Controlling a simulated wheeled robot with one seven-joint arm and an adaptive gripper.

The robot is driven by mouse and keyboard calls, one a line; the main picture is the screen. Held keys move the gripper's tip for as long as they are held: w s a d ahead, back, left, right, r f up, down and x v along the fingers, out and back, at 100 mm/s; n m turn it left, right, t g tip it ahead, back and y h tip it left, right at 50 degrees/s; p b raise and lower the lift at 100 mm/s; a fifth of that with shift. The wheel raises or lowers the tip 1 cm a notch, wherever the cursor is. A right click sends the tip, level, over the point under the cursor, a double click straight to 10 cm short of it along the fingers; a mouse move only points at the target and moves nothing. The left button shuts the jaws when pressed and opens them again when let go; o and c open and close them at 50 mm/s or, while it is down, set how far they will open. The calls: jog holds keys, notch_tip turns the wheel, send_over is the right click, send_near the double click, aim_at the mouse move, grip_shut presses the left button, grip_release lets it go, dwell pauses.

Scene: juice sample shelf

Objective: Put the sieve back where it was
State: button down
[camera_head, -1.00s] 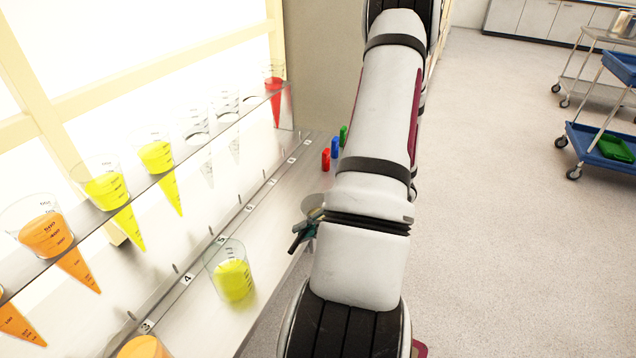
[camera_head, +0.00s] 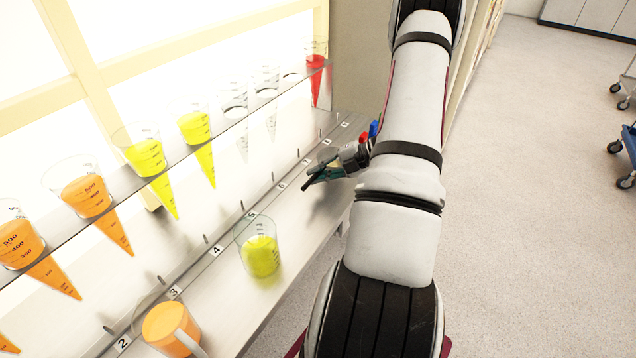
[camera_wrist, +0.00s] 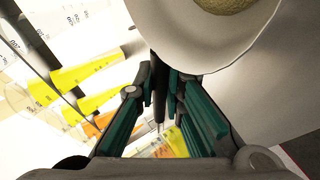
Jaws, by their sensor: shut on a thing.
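My gripper (camera_head: 316,178) is over the lower ledge, near the label 6. In the wrist view my gripper (camera_wrist: 165,108) has its green fingers close together, with a thin dark piece between them. A white round piece with a beige, mesh-like centre, seemingly the sieve (camera_wrist: 185,35), fills the top right of the wrist view, right beside the fingers. My gripper appears shut on the sieve, though the exact grip point is hard to see. In the head view the sieve cannot be clearly made out.
A beaker with yellow juice (camera_head: 261,255) stands by labels 4 and 5, and one with orange juice (camera_head: 168,328) by label 3. Cones (camera_head: 145,157) hang in the glass shelf (camera_head: 222,133) above. Red (camera_head: 364,137) and blue (camera_head: 374,128) objects show beside my arm. The ledge by label 6 looks clear.

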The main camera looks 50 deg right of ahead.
aim_at(318, 193)
jog(key=shift+f, duration=1.75)
jog(key=shift+f, duration=0.15)
jog(key=c, duration=2)
grip_release()
jog(key=shift+o, duration=0.2)
